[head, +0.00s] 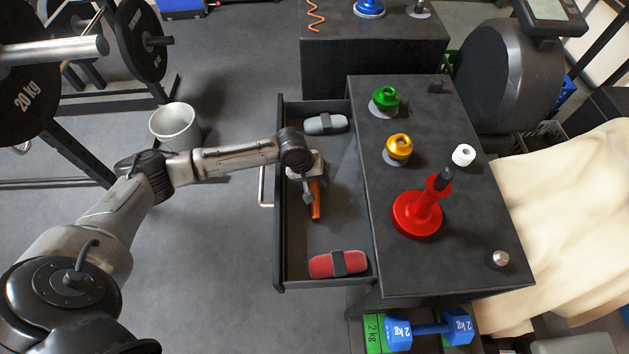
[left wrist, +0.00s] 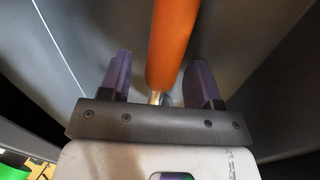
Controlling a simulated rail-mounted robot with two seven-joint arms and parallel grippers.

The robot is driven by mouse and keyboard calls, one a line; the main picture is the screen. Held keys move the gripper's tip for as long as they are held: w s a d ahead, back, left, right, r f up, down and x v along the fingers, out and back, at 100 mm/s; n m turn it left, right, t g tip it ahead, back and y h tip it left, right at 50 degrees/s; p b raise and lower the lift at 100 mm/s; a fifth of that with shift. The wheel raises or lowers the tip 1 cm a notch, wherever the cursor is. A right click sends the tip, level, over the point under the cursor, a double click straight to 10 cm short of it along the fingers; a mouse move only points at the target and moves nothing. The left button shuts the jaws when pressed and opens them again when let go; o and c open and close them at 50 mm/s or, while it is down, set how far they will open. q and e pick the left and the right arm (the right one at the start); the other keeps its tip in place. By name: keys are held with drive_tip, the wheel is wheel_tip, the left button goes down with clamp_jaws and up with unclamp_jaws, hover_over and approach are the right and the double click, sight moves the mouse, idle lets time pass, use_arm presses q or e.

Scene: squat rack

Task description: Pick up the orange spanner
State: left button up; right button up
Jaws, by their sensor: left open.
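The orange spanner (head: 316,199) lies in the open drawer (head: 281,230) of the dark cabinet, partly hidden under my left gripper (head: 309,192) in the head view. In the left wrist view the spanner's orange handle (left wrist: 172,45) runs between the two purple fingers of my left gripper (left wrist: 162,85). The fingers stand apart with a gap on each side of the handle. Whether they reach down around it, I cannot tell. My right gripper is not in view.
A grey wrapped object (head: 325,124) lies at the drawer's far end and a red one (head: 338,264) at its near end. The cabinet top (head: 455,245) holds a red stand (head: 417,213), a yellow piece (head: 399,147) and a green piece (head: 385,97). A bucket (head: 175,126) stands left.

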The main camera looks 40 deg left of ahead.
use_arm(q)
drive_tip(key=shift+r, duration=0.1)
drive_tip(key=c, duration=1)
clamp_jaws()
drive_tip(key=shift+r, duration=0.1)
